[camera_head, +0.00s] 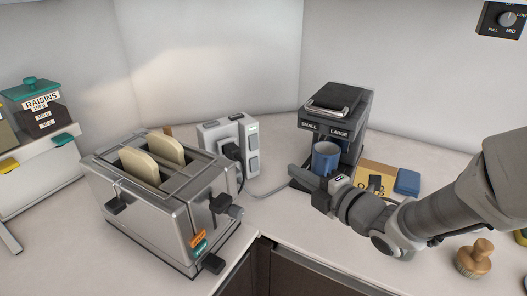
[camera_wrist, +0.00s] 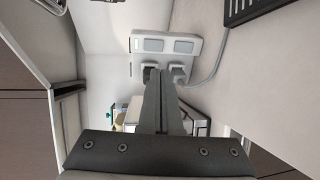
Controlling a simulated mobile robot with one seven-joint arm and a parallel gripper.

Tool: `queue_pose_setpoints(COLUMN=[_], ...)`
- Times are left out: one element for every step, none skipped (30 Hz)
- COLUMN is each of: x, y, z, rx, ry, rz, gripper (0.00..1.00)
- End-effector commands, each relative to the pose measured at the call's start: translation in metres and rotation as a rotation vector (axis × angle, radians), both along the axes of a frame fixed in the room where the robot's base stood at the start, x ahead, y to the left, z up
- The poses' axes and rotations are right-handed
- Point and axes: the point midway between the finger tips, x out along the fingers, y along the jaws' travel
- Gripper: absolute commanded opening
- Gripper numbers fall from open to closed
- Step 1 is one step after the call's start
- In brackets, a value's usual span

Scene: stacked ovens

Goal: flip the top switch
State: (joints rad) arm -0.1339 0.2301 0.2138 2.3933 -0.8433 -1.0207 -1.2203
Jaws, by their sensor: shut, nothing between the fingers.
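The white outlet block (camera_head: 211,133) stands on the counter against the back wall, between the toaster and the coffee machine. Its right side carries an upper switch (camera_head: 252,141) and a lower switch (camera_head: 253,162), with dark plugs beside them. In the wrist view the block (camera_wrist: 164,34) looks turned sideways, so the top switch (camera_wrist: 151,45) shows on the left and the lower one (camera_wrist: 184,47) on the right. My gripper (camera_head: 293,169) is shut and empty, to the right of the block and apart from it. Its fingers (camera_wrist: 158,76) point toward the block and partly cover the plugs.
The toaster (camera_head: 178,211) with bread stands left of the block. The coffee machine (camera_head: 342,110) with a blue mug (camera_head: 325,158) stands behind my gripper. A grey cord (camera_head: 270,192) crosses the counter between the block and my gripper.

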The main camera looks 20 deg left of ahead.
Motion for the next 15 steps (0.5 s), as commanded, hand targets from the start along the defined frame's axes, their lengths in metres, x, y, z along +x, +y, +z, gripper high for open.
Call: queue_pose_setpoints(x=[0.001,0.001,0.002,0.004,0.005,0.008,0.010,0.012,0.016,0.020,0.023,0.027,0.031,0.034,0.038], y=[0.001,0.002,0.004,0.006,0.009,0.014,0.018,0.023,0.030,0.035,0.041,0.049,0.054,0.060,0.068], z=[0.000,0.000,-0.001,-0.001,-0.002,-0.003,-0.004,-0.005,-0.006,-0.007,-0.008,-0.009,-0.010,-0.011,-0.012], rx=[0.000,0.000,0.000,0.001,0.001,0.000,-0.001,0.001,0.001,0.001,0.001,0.001,0.001,0.001,0.001], ry=[0.000,0.000,0.001,0.001,0.001,0.000,0.001,0.001,0.001,0.002,0.002,0.002,0.001,0.001,0.002], rz=[0.000,0.000,0.000,0.001,0.001,0.001,0.001,0.002,0.003,0.002,0.003,0.004,0.002,0.002,0.003], gripper=[0.00,0.00,0.00,0.00,0.00,0.00,0.00,0.00,0.00,0.00,0.00,0.00,0.00,0.00,0.00])
